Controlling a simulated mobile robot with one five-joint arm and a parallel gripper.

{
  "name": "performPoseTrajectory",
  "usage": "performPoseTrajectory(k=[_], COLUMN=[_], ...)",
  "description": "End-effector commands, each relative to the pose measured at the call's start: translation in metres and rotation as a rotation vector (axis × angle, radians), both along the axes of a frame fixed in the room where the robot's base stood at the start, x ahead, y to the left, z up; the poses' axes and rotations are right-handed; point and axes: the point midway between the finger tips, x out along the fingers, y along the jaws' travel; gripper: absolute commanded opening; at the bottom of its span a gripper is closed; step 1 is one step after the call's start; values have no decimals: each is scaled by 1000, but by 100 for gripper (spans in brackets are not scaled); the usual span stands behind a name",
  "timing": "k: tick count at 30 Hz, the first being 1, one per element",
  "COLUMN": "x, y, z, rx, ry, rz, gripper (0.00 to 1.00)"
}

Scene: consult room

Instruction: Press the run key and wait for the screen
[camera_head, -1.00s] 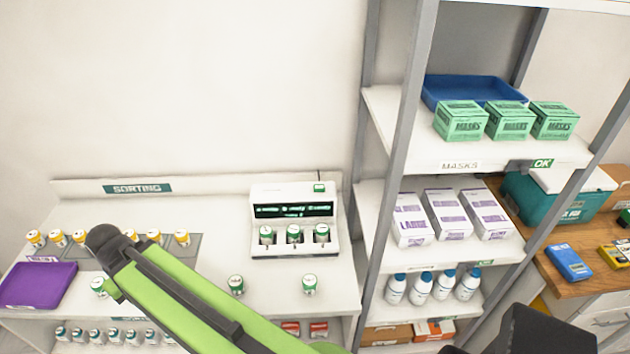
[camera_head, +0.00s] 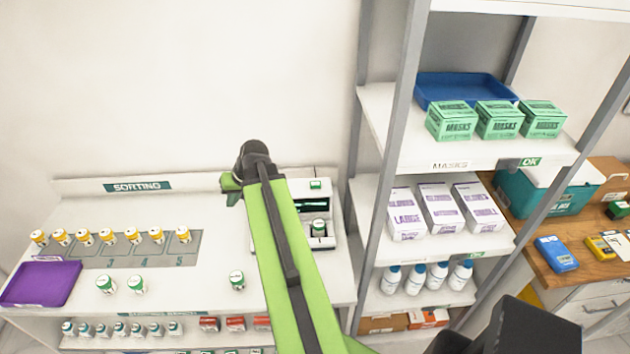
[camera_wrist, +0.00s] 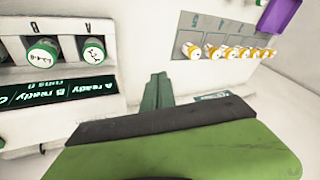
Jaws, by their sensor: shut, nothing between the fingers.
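The white machine (camera_head: 330,238) stands at the right end of the sorting bench, partly hidden behind my arm. A green key (camera_head: 316,185) shows on its top right. Its dark screen (camera_wrist: 60,92) shows at the left of the wrist view, with green text reading roughly "A ready B ready". My gripper (camera_wrist: 159,90) is shut and empty beside the machine. In the head view my gripper (camera_head: 231,188) is left of the machine, apart from the key.
A numbered grey board (camera_head: 110,260) with yellow-capped vials and a purple tray (camera_head: 40,284) lie to the left. A few green-capped vials (camera_head: 237,280) stand on the bench. A shelf post (camera_head: 388,180) rises right of the machine. The wall behind is bare.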

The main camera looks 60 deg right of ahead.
Motion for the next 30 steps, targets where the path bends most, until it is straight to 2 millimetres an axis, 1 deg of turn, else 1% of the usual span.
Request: performPoseTrajectory(k=[1,2,3,5,6,8,9,12,15,18,21,30], x=[-13,-20,-31,-49,-63,-83,-97,-127,-149,-160,-163,-163], y=[-34,-52,-75,-109,-132,-162,-180,-216,-238,-249,-253,-252], z=[12,17,23,33,40,49,55,66,74,78,78,77], rx=[4,6,6,4,1,-6,-10,-25,-37,-42,-45,-45], ry=[-34,-57,-87,-131,-160,-200,-224,-272,-304,-321,-327,-326], rz=[-61,-96,-140,-206,-251,-312,-350,-427,-480,-506,-513,-512], gripper=[0,0,0,0,0,0,0,0,0,0,0,0])
